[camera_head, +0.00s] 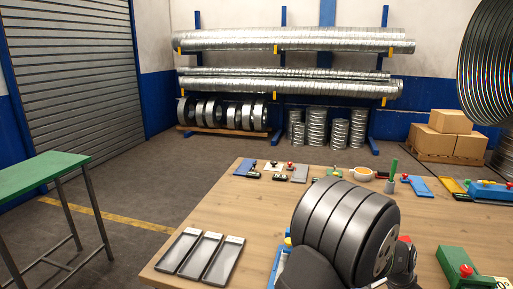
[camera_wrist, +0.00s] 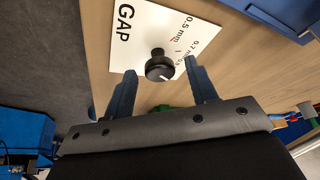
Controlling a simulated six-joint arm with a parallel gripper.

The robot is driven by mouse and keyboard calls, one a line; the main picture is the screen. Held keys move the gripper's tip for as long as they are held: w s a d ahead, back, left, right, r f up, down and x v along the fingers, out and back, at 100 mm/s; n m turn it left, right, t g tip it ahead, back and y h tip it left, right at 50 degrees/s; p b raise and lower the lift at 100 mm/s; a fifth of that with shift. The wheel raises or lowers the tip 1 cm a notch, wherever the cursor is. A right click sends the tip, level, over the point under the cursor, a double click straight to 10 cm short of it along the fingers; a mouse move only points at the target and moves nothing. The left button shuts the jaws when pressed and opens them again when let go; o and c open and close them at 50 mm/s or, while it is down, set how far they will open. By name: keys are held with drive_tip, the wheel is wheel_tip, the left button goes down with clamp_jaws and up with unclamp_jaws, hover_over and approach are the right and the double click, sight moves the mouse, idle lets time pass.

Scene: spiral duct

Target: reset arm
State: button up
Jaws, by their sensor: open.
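My gripper (camera_wrist: 160,70) is open in the wrist view, with its two blue-grey fingers spread apart. I cannot tell how far the knob lies beyond the tips. The knob sits on a white plate (camera_wrist: 126,50) marked "GAP", with "0.5 mm" and "0.7 mm" labels. In the head view my dark arm fills the front centre of the table and my gripper is hidden behind it.
The wooden table (camera_head: 225,212) holds three grey trays (camera_head: 178,250) at front left and a green block with a red button (camera_head: 459,268) at front right. Bare wood lies left of my arm.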

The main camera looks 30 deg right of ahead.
idle(0.3)
drive_tip(key=v, duration=1.8)
drive_tip(key=x, duration=1.8)
drive_tip(key=shift+f, duration=0.15)
drive_tip(key=shift+s+n, duration=0.1)
drive_tip(key=shift+n, duration=0.4)
drive_tip(key=shift+n+t, duration=0.8)
drive_tip(key=shift+n, duration=0.8)
drive_tip(key=shift+s+d+n+t+y, duration=0.15)
drive_tip(key=shift+n+t, duration=0.2)
drive_tip(key=shift+n, duration=0.6)
drive_tip(key=shift+a+n+t+y, duration=0.1)
drive_tip(key=shift+n+t, duration=0.3)
drive_tip(key=shift+n, duration=0.6)
drive_tip(key=shift+s+d+n+t+y, duration=0.15)
drive_tip(key=shift+n+t, duration=0.2)
drive_tip(key=shift+n, duration=0.6)
drive_tip(key=shift+v, duration=1.9)
drive_tip(key=shift+w, duration=0.15)
